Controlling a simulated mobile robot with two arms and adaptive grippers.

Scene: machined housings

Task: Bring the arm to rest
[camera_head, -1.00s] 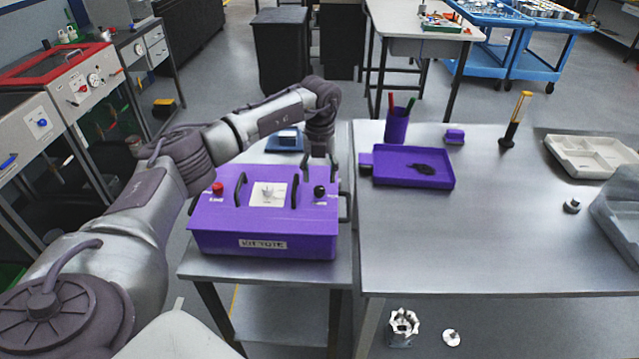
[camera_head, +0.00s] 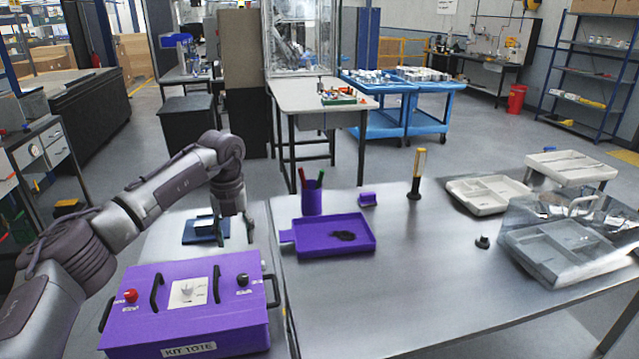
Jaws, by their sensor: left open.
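My left arm comes in from the left in the head view, its forearm reaching over the small side table. My left gripper (camera_head: 234,228) points down, open and empty, behind the purple kit tote (camera_head: 140,318). It hangs beside a dark blue block-like fixture (camera_head: 195,232), partly in front of it. I cannot tell whether its fingertips touch the table. The kit tote has black handles, a red knob, a black knob and a white plate on top. My right gripper is not in view.
The steel table (camera_head: 400,280) holds a purple tray (camera_head: 340,247) with a dark item, a purple pen cup (camera_head: 312,197), a yellow-handled tool (camera_head: 417,172), a small dark knob (camera_head: 483,242), a pale divided tray (camera_head: 488,196) and a clear-lidded case (camera_head: 560,250). The table's middle is clear.

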